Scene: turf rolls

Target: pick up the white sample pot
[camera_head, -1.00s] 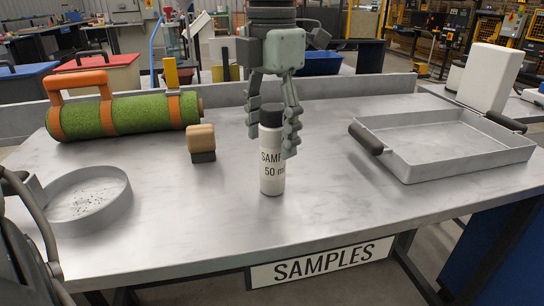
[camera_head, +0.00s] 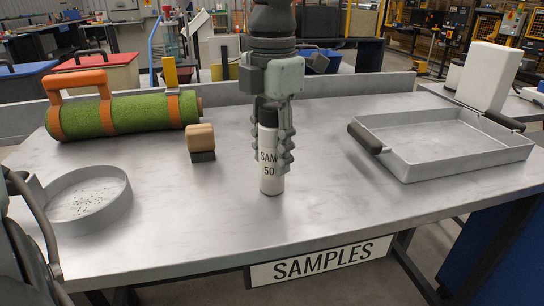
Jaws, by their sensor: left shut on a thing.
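The white sample pot (camera_head: 269,184) is a slim upright bottle with a dark cap and black lettering, partly readable as "SAM" and "50". It stands on the grey metal table (camera_head: 330,215) near the middle. My left gripper (camera_head: 272,158) comes down over it from above and is shut on it, with its fingers along the pot's sides. The cap and part of the label are partly hidden by the fingers. The pot's base appears to rest on the table. My right gripper is not in view.
A green turf roll (camera_head: 124,115) with orange bands lies at the back left. A wooden-topped block (camera_head: 201,142) stands left of the pot. A round sieve (camera_head: 88,199) is at the left, a grey tray (camera_head: 460,168) at the right. The table in front of the pot is clear.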

